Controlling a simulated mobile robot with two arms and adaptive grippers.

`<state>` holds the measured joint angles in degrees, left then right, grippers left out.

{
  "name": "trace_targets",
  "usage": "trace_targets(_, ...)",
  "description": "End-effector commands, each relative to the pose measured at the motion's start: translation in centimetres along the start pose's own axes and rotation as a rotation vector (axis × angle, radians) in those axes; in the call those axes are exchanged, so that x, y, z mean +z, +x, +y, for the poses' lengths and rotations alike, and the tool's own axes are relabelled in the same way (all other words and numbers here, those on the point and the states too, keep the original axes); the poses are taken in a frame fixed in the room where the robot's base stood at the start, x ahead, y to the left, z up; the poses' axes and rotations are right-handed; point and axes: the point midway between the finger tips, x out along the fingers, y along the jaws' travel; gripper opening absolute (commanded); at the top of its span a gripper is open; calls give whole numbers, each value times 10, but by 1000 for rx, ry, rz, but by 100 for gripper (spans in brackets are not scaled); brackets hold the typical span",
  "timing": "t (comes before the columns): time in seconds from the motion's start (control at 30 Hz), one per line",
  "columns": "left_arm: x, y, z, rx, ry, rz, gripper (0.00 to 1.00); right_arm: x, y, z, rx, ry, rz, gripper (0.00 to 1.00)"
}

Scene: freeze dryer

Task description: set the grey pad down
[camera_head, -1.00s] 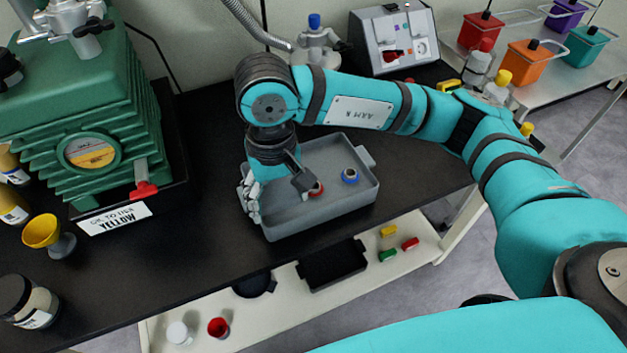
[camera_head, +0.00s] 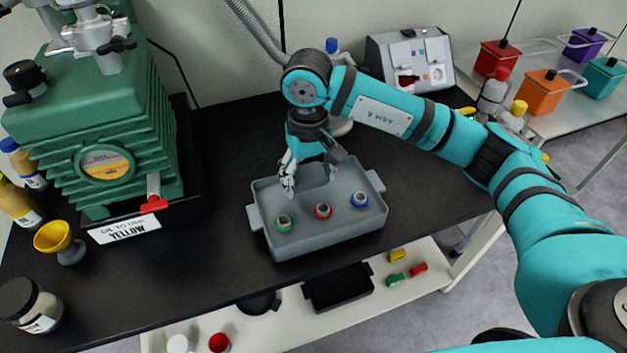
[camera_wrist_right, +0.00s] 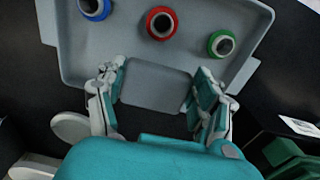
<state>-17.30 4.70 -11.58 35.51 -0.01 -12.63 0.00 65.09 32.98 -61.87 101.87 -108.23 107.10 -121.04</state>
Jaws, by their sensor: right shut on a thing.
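The grey pad (camera_wrist_right: 155,86) is a flat rectangle between the two fingers of my right gripper (camera_wrist_right: 160,95), which is shut on it. In the wrist view the pad overlaps the near side of the grey tray (camera_wrist_right: 75,48). I cannot tell whether the pad touches the tray. My left gripper is not in view.
A green ring (camera_head: 283,224), a red ring (camera_head: 322,211) and a blue ring (camera_head: 359,200) stand in the tray's front half. A green pump (camera_head: 105,130) and a yellow funnel (camera_head: 55,237) stand left. Black bench top (camera_head: 225,200) is clear left of the tray.

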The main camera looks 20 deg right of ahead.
Motion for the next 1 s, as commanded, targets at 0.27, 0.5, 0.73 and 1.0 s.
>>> trace_targets(0.27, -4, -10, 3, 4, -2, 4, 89, -6, 26, 12, -1, 1, -6, 38)
trace_targets(0.5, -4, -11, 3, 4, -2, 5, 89, -7, 37, 11, -1, 1, -1, 38)
trace_targets(0.73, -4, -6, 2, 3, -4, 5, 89, -7, 40, 11, 0, 1, 0, 38)
trace_targets(1.0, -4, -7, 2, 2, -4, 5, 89, -7, 39, 11, 0, 1, -1, 92)
